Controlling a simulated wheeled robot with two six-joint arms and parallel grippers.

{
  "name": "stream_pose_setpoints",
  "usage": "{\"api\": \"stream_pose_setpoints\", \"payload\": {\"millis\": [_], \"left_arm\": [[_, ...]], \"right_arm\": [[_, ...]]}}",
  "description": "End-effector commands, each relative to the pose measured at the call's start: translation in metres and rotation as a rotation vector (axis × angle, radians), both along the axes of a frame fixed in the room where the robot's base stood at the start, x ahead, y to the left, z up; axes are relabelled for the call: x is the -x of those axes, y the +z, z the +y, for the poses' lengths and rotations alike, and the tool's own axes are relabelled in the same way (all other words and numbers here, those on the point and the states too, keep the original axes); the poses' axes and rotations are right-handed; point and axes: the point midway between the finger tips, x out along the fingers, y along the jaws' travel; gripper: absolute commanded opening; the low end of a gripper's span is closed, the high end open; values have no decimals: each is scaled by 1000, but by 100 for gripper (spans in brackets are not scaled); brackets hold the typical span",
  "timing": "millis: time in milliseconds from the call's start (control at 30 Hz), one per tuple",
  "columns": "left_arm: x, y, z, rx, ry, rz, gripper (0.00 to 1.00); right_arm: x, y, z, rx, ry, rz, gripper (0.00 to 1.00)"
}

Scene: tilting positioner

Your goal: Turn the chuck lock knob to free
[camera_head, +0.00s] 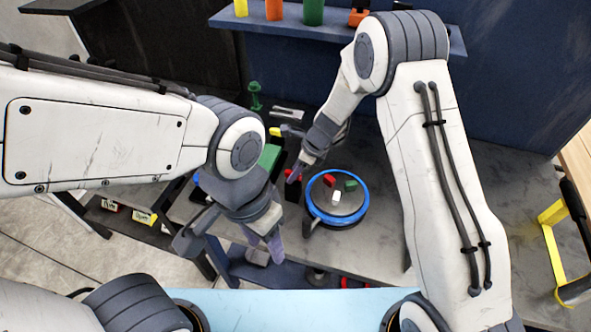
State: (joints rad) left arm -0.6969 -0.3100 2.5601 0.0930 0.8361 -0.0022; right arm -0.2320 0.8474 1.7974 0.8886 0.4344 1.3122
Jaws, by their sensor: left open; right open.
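The chuck (344,221) is a round grey disc with a blue rim, on the bench right of centre. It carries a red, a green and a white block. A short dark lever-like part (307,228) sticks out at its lower left; I cannot tell whether this is the lock knob. A dark post with a red part (289,173) stands left of the chuck, partly behind my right gripper. My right gripper (287,154) is open, just up and left of the chuck. My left gripper (231,247) is open and empty, left of the chuck near the bench's front edge.
A blue shelf (400,34) at the back holds yellow, orange and green items. A green post (255,96) and a green block (269,156) are left of the chuck. Bins (143,216) sit on a lower shelf at left. The bench right of the chuck is partly covered by my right arm.

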Motion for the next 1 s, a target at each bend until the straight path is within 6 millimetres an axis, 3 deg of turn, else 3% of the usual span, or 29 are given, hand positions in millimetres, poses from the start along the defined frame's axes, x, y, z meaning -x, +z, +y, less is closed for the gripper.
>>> {"api": "stream_pose_setpoints", "payload": {"millis": [167,200,300,333,733,1000], "left_arm": [[0,0,0,0,0,0,50],[0,0,0,0,0,0,50],[0,0,0,0,0,0,50],[0,0,0,0,0,0,50],[0,1,0,0,0,0,50],[0,4,0,0,0,0,50]], "right_arm": [[0,0,0,0,0,0,50],[0,0,0,0,0,0,46],[0,0,0,0,0,0,8],[0,0,0,0,0,0,0],[0,1,-1,0,38,1,0],[-2,1,-1,0,200,0,0]]}}
